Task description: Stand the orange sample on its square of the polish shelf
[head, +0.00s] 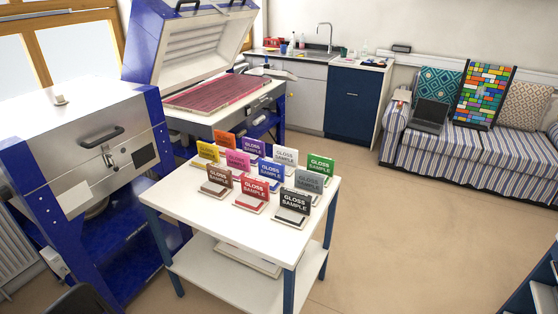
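The orange sample (225,141) stands at the back left of a group of upright sample cards on a white table (170,196). Its lower part is hidden behind the pink sample (238,160) in front. The yellow sample (208,151) is just left of it, and the purple sample (251,147) just right. No square marked for the orange sample can be made out. I cannot tell whether the blue-sided shelf unit (543,297), cut off at the lower right edge, is the polish shelf. Neither gripper is in view.
Several other samples crowd the table, including the red sample (255,194) and black sample (293,206) at the front. A striped sofa (480,150) is at the right. Floor (430,240) between is clear.

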